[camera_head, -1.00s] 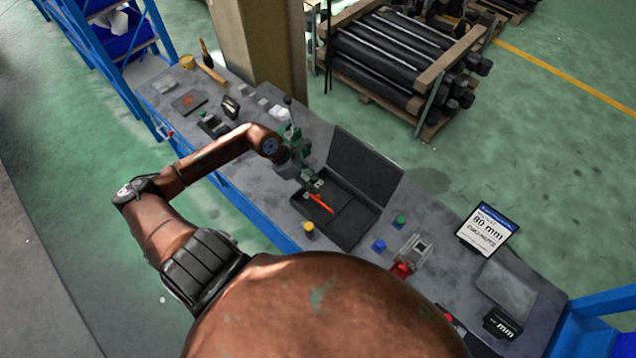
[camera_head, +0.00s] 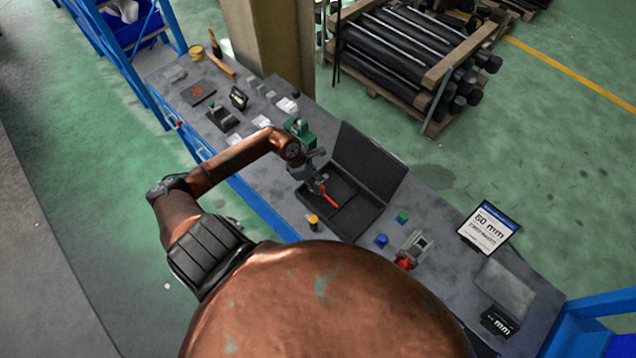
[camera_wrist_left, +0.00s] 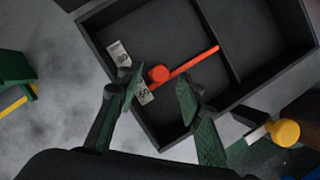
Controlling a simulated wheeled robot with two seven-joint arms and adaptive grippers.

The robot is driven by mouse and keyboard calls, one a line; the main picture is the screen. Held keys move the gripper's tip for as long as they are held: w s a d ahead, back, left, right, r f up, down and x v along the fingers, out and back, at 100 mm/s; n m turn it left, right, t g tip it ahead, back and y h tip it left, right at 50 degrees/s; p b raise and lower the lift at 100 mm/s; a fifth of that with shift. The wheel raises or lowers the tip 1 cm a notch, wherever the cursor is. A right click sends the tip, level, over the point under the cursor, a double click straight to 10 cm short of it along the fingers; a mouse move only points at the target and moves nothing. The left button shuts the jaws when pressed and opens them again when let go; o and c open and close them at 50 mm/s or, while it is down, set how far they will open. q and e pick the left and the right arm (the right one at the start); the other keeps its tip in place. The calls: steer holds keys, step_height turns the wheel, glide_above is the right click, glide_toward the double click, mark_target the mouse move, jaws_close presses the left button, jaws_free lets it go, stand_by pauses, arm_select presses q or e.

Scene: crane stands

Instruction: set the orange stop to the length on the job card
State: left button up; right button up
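The orange stop (camera_head: 330,200), a thin rod with a round knob, lies in an open black case (camera_head: 345,219) on the bench. In the left wrist view the orange stop (camera_wrist_left: 190,63) slants across one compartment, its knob near my fingertips. My left gripper (camera_head: 318,186) is over the case; in the wrist view its green-padded fingers (camera_wrist_left: 163,88) are apart, with nothing clearly held between them. Two small white labels with numbers lie by the knob. The job card (camera_head: 488,228) stands at right, showing a length in mm; its first digit is unclear, 6 or 8. My right gripper is not in view.
A yellow-topped piece (camera_head: 313,220), blue (camera_head: 381,240) and green (camera_head: 402,217) blocks, and a grey-and-red fixture (camera_head: 414,249) stand near the case. A dark mm display (camera_head: 499,321) is at the bench's right end. Small tools and a hammer (camera_head: 222,63) lie at the far left.

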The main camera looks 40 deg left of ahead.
arm_select(q)
steer(key=shift+c, duration=0.3)
jaws_close()
stand_by(0.3)
